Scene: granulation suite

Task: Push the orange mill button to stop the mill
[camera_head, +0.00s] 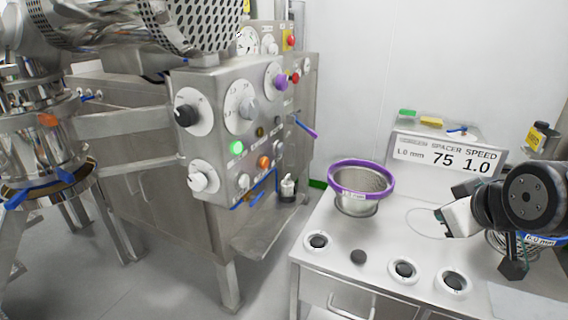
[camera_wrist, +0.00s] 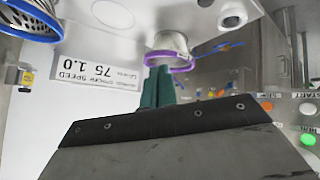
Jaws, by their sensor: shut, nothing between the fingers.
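The orange mill button (camera_head: 263,162) is a small round button on the front of the grey control panel (camera_head: 215,115), to the right of a lit green button (camera_head: 237,148). In the wrist view the orange button (camera_wrist: 268,106) shows at the right side, with the green button (camera_wrist: 308,140) near it. My gripper's teal fingers (camera_wrist: 159,86) are together and empty, well apart from the panel. In the head view my arm's end is at the right, over the white bench, and the fingertips are hard to make out.
A purple-rimmed sieve basket (camera_head: 360,190) stands on the white bench (camera_head: 330,265), between my arm and the panel. A spacer and speed sign (camera_head: 445,157) stands behind. Black knobs line the bench front. Blue-handled tools (camera_head: 262,190) are at the panel's lower edge. Floor in front is clear.

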